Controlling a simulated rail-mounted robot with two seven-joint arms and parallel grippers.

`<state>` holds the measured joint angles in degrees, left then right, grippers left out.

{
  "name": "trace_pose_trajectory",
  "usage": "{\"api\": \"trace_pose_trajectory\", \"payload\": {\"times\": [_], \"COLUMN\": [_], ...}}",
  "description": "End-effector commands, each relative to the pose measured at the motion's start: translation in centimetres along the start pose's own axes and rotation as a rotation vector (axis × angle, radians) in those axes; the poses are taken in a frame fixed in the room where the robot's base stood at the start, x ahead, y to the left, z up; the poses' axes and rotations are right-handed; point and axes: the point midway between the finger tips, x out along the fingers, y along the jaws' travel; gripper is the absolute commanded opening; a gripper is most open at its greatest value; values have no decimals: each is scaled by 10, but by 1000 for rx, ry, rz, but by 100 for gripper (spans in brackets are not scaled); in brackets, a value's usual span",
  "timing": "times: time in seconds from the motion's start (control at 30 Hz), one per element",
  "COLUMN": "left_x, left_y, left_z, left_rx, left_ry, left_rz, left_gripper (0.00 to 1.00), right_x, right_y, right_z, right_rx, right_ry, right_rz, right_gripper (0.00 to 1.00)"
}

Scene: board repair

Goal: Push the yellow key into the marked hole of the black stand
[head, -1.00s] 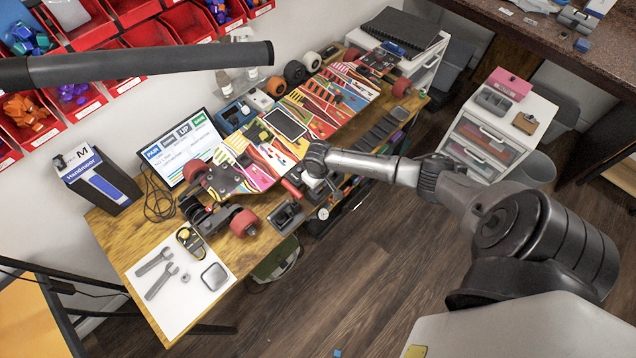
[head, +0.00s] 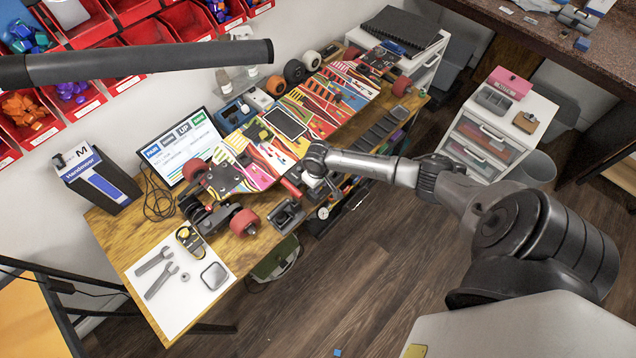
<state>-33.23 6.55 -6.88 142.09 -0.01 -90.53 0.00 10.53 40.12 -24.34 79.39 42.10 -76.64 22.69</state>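A small black stand (head: 287,216) sits at the front edge of the wooden workbench (head: 118,239). I cannot make out the marked hole in it. I cannot pick out the yellow key for sure; it may be hidden at my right gripper. My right gripper (head: 322,194) is low over the bench's front edge, just right of the black stand. It is small and partly covered by its own wrist, so its fingers and anything between them cannot be made out. My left gripper is not in view.
A colourful skateboard deck (head: 318,115) with red wheels lies along the bench. A white mat (head: 165,300) holds wrenches and a yellow-black tool (head: 188,240). A monitor (head: 184,147) stands behind. A dark bar (head: 150,64) crosses the upper left. Open floor lies in front.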

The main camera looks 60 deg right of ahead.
Motion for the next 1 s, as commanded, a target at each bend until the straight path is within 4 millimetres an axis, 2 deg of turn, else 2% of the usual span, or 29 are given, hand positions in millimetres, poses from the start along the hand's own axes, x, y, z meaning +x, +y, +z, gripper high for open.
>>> {"api": "trace_pose_trajectory", "payload": {"times": [0.33,0.37,0.4,0.63,0.8,0.93,1.0], "left_x": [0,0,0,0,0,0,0], "left_y": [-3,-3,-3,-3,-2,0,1], "left_z": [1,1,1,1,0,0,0], "left_rx": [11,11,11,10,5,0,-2], "left_ry": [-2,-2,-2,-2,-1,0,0], "left_rz": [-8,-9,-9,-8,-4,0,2], "left_gripper": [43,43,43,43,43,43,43], "right_x": [1,1,1,1,1,2,2], "right_y": [0,0,0,0,0,0,0], "right_z": [0,0,0,0,0,0,0], "right_rx": [0,0,0,0,0,0,0], "right_ry": [0,0,0,0,0,0,0], "right_rz": [0,0,0,0,0,0,0], "right_gripper": [0,28,32,54,55,67,70]}}
